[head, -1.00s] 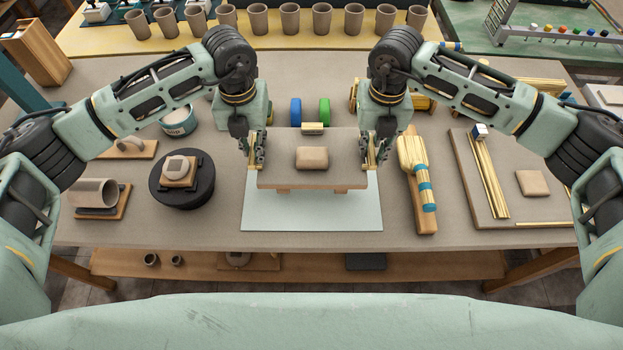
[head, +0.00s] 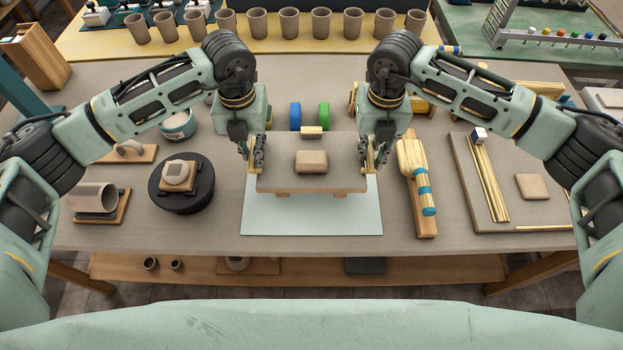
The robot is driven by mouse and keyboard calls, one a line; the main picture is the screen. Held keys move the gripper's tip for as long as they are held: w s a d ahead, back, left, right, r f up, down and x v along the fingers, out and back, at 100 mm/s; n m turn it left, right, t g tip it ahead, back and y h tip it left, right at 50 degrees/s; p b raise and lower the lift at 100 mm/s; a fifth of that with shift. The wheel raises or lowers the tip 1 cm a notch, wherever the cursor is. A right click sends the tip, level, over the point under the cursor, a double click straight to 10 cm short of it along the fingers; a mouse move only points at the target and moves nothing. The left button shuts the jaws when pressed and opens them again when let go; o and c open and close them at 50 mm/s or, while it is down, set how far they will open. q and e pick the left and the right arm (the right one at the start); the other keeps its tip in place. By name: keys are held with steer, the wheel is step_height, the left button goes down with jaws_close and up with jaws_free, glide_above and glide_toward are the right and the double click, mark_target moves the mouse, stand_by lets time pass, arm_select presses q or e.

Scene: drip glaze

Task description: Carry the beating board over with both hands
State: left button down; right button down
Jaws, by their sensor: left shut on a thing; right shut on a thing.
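The beating board (head: 285,179) is a grey-brown slab with wooden feet beneath, in the middle of the head view. It is over the pale mat (head: 310,221), whose front part shows. A tan clay block (head: 311,161) lies on the board. My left gripper (head: 257,160) is shut on the board's left edge. My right gripper (head: 369,162) is shut on its right edge. The board looks about level. Whether its feet touch the mat is hard to tell.
A black turntable (head: 181,197) with a small piece on it stands left. A wooden paddle with a gold and blue handle (head: 417,178) lies close on the right. Green and blue rollers (head: 324,115) stand behind the board. A board with gold rods (head: 490,185) lies far right.

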arm_select(q)
steer(key=shift+a+f, duration=0.1)
steer(key=shift+a, duration=0.05)
arm_select(e)
steer(key=shift+d+f, duration=0.1)
steer(key=shift+d, duration=0.05)
